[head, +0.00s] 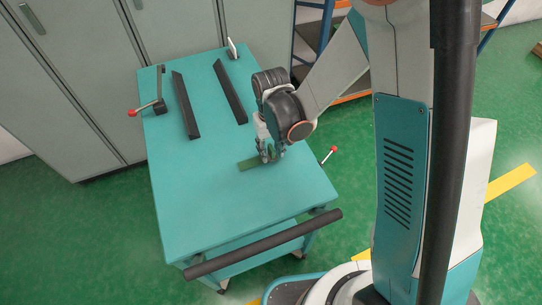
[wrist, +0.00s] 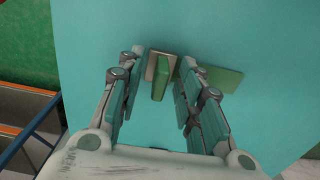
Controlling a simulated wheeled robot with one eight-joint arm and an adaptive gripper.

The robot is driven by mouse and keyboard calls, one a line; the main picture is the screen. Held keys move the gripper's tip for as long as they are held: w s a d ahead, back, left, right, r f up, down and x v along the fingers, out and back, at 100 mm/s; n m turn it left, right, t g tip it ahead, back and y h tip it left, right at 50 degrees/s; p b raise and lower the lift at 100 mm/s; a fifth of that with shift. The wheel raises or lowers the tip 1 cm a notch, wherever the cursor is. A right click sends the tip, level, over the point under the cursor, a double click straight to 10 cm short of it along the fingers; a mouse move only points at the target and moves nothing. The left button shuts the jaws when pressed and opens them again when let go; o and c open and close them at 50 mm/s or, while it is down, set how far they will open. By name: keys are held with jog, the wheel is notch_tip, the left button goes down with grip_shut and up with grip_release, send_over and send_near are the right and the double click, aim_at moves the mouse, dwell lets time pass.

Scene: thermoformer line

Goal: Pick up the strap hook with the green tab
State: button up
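A small hook-like piece with a green tab (wrist: 160,78) and a tan-grey part beside it sits between my fingertips in the wrist view. My gripper (wrist: 162,68) is open around it, pointing down, with only narrow gaps at the sides. In the head view my gripper (head: 269,153) is low over the right side of the teal cart top (head: 220,205). Its fingers hide most of the piece there. Whether a finger touches it is hard to tell.
A flat dark-green strip (wrist: 222,79) lies on the cart top beside the gripper; it also shows in the head view (head: 249,163). Two black bars (head: 185,106) and a red-knobbed lever (head: 148,107) are farther back. Another red-tipped lever (head: 328,155) is at the right edge. The front is clear.

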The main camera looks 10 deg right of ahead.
jog(key=shift+c, duration=0.3)
grip_shut()
jog(key=shift+r, duration=0.1)
